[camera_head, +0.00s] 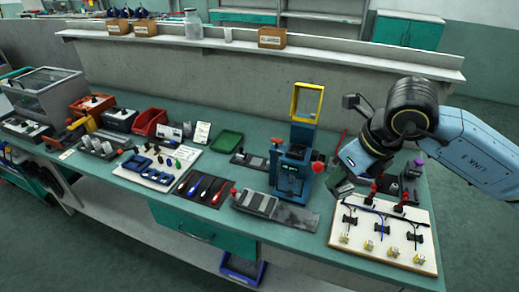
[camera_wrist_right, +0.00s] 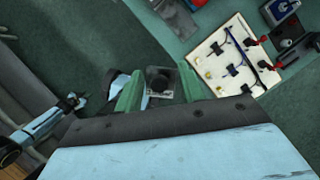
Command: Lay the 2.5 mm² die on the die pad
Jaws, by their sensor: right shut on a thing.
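My right gripper (camera_head: 344,180) hangs above the bench, to the right of the blue press and beside the white wiring board. In the right wrist view, its green fingers (camera_wrist_right: 160,92) are shut on a small grey block with a dark round middle (camera_wrist_right: 160,76), which looks like the die. I cannot read any size on it. In the head view, a dark pad (camera_head: 238,159) lies left of the press with small blocks on it. I cannot tell for sure that it is the die pad.
The blue press (camera_head: 292,165) with its yellow frame stands mid-bench. A grey plate (camera_head: 268,206) lies in front of it. The wiring board (camera_head: 379,255) carries cables, clips and red-topped parts. A green tray (camera_head: 227,142) and a screwdriver mat (camera_head: 204,205) lie left of the press.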

